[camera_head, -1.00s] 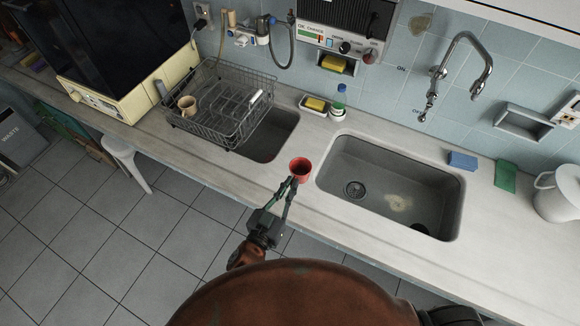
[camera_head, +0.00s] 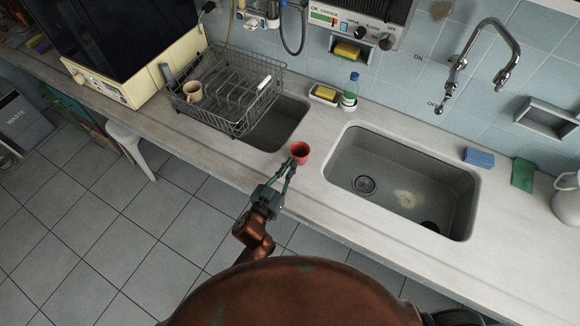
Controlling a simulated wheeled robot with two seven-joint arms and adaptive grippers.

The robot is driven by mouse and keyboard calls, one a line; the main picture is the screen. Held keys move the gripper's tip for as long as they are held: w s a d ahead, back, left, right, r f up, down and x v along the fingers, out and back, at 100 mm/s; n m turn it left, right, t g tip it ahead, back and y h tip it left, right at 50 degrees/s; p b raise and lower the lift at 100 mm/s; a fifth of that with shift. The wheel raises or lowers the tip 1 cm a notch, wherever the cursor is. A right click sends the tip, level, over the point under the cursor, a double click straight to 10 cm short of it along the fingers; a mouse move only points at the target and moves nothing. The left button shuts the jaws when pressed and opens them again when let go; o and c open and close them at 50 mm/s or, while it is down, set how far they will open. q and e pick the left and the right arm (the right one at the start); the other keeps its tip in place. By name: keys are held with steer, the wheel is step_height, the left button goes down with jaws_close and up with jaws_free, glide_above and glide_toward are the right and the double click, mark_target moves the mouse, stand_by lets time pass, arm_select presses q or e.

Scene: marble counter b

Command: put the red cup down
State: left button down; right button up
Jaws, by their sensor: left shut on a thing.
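The red cup (camera_head: 300,153) is upright, with its open top facing up. It is over the strip of counter (camera_head: 312,170) between the two sink basins, and I cannot tell if its base touches the counter. My left gripper (camera_head: 291,163) reaches up from below and is shut on the near side of the cup. The fingers hide part of the cup's lower near side. My right gripper is out of view.
The large basin (camera_head: 392,178) lies right of the cup. The small basin (camera_head: 272,130) lies left, partly under the wire dish rack (camera_head: 238,110) holding a tan mug (camera_head: 193,91). A sponge dish (camera_head: 323,99) and green-white bottle (camera_head: 350,97) stand behind.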

arm_select(q)
steer(key=shift+f, duration=0.1)
steer(key=c, duration=2.5)
jaws_free()
steer(key=shift+f, duration=0.1)
steer(key=shift+c, duration=0.2)
steer(key=o, duration=0.5)
steer(key=shift+c, duration=0.2)
